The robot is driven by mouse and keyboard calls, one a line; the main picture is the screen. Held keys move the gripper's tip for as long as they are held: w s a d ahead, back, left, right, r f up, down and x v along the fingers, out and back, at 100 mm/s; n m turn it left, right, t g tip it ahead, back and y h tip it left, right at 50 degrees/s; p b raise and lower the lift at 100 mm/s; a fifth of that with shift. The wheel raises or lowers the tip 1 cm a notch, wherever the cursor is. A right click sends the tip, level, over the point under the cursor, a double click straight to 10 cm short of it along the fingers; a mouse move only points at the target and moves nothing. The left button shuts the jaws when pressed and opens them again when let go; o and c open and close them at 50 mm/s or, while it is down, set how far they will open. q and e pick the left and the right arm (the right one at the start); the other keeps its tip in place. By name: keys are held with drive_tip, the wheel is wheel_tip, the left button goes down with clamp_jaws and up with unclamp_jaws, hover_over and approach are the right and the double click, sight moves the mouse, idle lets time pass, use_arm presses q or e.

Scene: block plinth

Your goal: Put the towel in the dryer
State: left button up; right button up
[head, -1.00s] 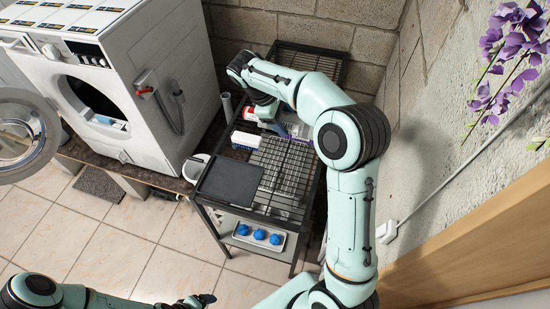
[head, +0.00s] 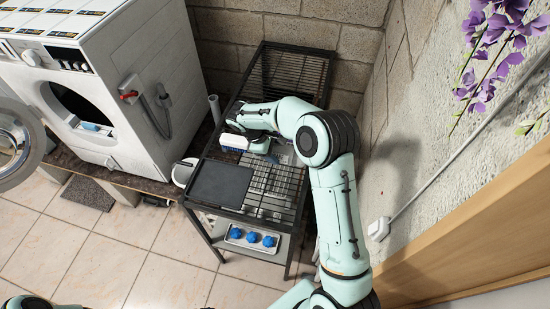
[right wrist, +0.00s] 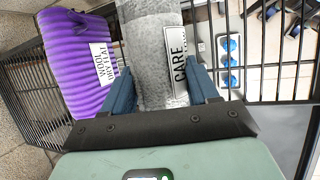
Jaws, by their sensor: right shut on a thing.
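My right gripper (right wrist: 160,92) is shut on a grey, rolled fabric piece, the towel (right wrist: 152,50), with a blue finger on each side of it. A white label reading "CARE" is on its right part. In the head view my right gripper (head: 262,144) is low over the black wire rack (head: 262,205), and the arm mostly hides the towel. The white dryer (head: 150,75) stands at the left, its round door (head: 12,143) open and its drum opening facing the front. My left gripper is out of view.
A purple ribbed bundle (right wrist: 78,65) labelled "WOOL DRY FLAT" lies left of the towel. A dark tray (head: 221,185) lies on the rack's near end. Blue balls (head: 252,239) sit on the lower shelf. The wall (head: 440,140) is close on the right.

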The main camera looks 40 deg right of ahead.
drive_tip(key=shift+f, duration=2.15)
drive_tip(key=shift+f, duration=0.1)
drive_tip(key=o, duration=1.2)
